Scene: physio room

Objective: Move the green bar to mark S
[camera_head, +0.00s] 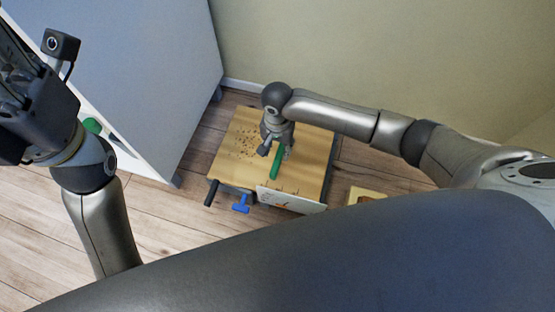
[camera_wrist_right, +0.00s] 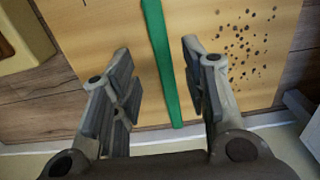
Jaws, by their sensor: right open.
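The green bar (camera_head: 276,164) lies on a light wooden board (camera_head: 313,150), right of a cluster of dark holes. My right gripper (camera_head: 277,148) is above the board at the bar's far part and hides some of it. In the wrist view the green bar (camera_wrist_right: 158,40) runs between the two spread fingers of my right gripper (camera_wrist_right: 157,62), with a gap on each side. My left gripper (camera_head: 25,70) is at the upper left, cut by the picture edge; its fingers cannot be made out. I cannot make out a letter S in either view.
A white card (camera_head: 290,202) with small drawings stands at the board's near edge. A blue clamp handle (camera_head: 241,204) and a dark handle (camera_head: 212,193) stick out there. A light wooden tray (camera_head: 355,192) is to the right. A large pale cabinet (camera_head: 150,60) stands left.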

